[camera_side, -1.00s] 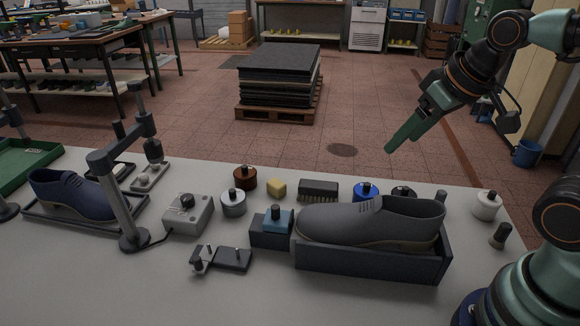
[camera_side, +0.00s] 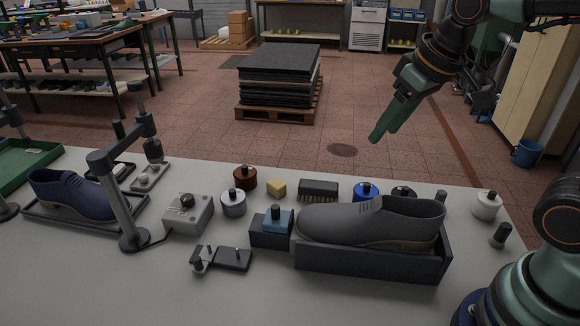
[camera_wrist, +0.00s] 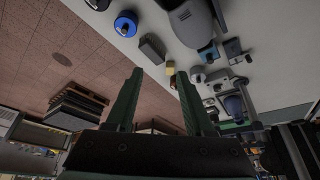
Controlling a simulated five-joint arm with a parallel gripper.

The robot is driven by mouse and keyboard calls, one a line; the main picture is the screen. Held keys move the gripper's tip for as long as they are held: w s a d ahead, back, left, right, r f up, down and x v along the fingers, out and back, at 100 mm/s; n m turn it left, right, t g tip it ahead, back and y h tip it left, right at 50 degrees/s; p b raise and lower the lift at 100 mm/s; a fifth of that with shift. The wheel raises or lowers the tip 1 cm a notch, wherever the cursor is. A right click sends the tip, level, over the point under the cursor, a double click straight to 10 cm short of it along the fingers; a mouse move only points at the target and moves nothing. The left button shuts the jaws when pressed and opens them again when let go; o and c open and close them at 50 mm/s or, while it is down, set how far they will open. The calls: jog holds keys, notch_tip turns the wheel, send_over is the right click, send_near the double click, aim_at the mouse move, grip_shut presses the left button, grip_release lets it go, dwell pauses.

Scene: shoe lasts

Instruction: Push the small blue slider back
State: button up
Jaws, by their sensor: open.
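The small blue slider (camera_side: 279,222) has a black knob on top and sits on a dark block (camera_side: 270,238) at the left end of the grey shoe's holder. It also shows in the wrist view (camera_wrist: 208,50), beside the toe of the grey shoe (camera_side: 370,222). My gripper (camera_side: 376,138) is in the air beyond the far edge of the table, up and to the right of the slider in the side view. In the wrist view its two green fingers (camera_wrist: 159,74) stand apart with nothing between them. My gripper touches nothing.
A grey control box (camera_side: 187,213) and a post (camera_side: 118,200) are left. The table front is mostly clear.

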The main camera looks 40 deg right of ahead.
jog(key=w+a+n+g, duration=0.2)
jog(key=w+a, duration=0.5)
jog(key=n+g, duration=0.2)
jog(key=g, duration=0.1)
send_over(276, 207)
notch_tip(276, 207, down, 6)
jog(key=f, duration=0.1)
notch_tip(276, 207, down, 11)
jog(key=shift+r, duration=0.1)
grip_shut()
dwell(0.9)
